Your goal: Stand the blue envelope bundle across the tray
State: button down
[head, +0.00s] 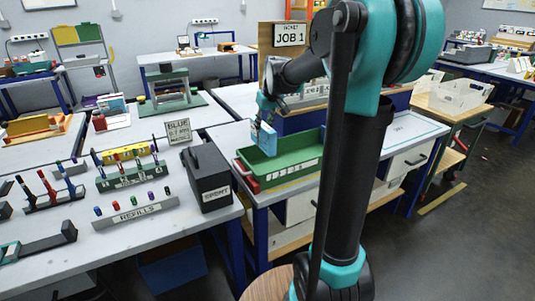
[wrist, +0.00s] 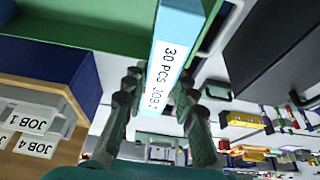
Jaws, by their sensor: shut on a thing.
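My gripper (wrist: 160,92) is shut on the blue envelope bundle (wrist: 168,55), one finger on each side. The bundle has a white label reading "30 PCS JOB 1". In the head view, my gripper (head: 266,108) points down and the bundle (head: 263,137) hangs upright below it, over the left part of the green tray (head: 290,178). The tray also shows behind the bundle in the wrist view (wrist: 90,38). I cannot tell whether the bundle's lower edge touches the tray floor. My arm hides the tray's right end.
A black box (head: 208,180) stands left of the tray, across a gap between tables. Pen racks (head: 132,173) and a refills block (head: 135,212) stand on the left table. A JOB 1 sign (head: 289,35) stands behind my arm. White bins (head: 458,95) are at right.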

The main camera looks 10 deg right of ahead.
aim_at(270, 131)
notch_tip(270, 131, down, 12)
jog(key=shift+f, duration=0.2)
dwell(0.4)
jog(key=c, duration=1.2)
grip_release()
jog(key=shift+f, duration=0.1)
jog(key=v, duration=1.1)
jog(key=shift+s+r, duration=0.2)
jog(key=shift+r, duration=0.1)
jog(key=shift+s+r, duration=0.1)
jog(key=shift+s, duration=0.15)
jog(key=s+d+f+m, duration=0.1)
jog(key=s+f, duration=0.4)
jog(key=s, duration=0.3)
jog(key=s+d+f+m+h, duration=0.1)
jog(key=s+f, duration=0.5)
jog(key=s, duration=0.3)
jog(key=s+f+m, duration=0.1)
jog(key=s+f, duration=0.5)
jog(key=s, duration=0.2)
jog(key=shift+s+d+m, duration=0.3)
jog(key=shift+s+d, duration=0.1)
